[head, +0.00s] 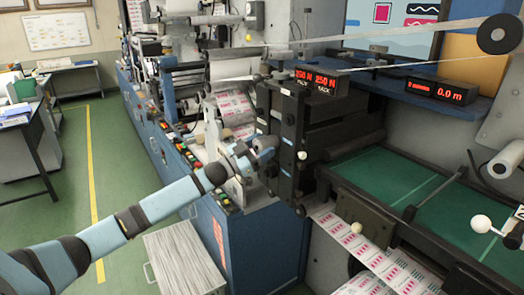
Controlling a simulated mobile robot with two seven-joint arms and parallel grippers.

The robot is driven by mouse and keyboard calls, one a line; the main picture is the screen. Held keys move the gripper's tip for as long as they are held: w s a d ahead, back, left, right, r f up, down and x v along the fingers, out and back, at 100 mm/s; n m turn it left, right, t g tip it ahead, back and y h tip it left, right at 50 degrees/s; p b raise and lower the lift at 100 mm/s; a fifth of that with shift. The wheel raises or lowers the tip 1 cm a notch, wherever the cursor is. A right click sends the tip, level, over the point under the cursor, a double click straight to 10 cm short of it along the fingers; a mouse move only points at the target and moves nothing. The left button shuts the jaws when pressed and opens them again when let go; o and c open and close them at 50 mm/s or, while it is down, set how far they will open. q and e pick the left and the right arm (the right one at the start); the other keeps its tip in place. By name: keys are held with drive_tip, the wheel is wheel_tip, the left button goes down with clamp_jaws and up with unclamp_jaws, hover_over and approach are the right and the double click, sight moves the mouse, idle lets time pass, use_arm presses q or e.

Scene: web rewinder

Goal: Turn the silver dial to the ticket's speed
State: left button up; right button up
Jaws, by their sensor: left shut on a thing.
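My left arm reaches in from the lower left, and my left gripper (252,156) is at the left side of the dark upright frame of the rewinder. It is shut on a small grey, silver-looking round part (264,144), which I take for the silver dial. The fingers hide much of it, and I cannot read any mark or scale on it. I cannot make out a ticket with a speed on it. My right gripper is not in view.
Red displays reading 250 N (315,79) sit above the frame, and another reading 0.0 m (437,90) is at right. A row of buttons (185,145) runs along the blue cabinet. Printed web (375,262) passes below. The green floor at left is open.

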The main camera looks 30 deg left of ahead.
use_arm(q)
drive_tip(key=m+g+h, duration=0.1)
drive_tip(key=m, duration=0.2)
drive_tip(key=m+g+h+b, duration=0.1)
drive_tip(key=m, duration=0.2)
drive_tip(key=shift+a, duration=0.1)
drive_tip(key=m+g, duration=0.1)
drive_tip(key=m, duration=0.1)
drive_tip(key=m+g, duration=0.1)
drive_tip(key=m, duration=0.2)
drive_tip(key=shift+r+h, duration=0.1)
drive_tip(key=shift+h, duration=0.2)
drive_tip(key=shift+m+g, duration=0.4)
drive_tip(key=shift+m, duration=0.3)
drive_tip(key=o, duration=0.9)
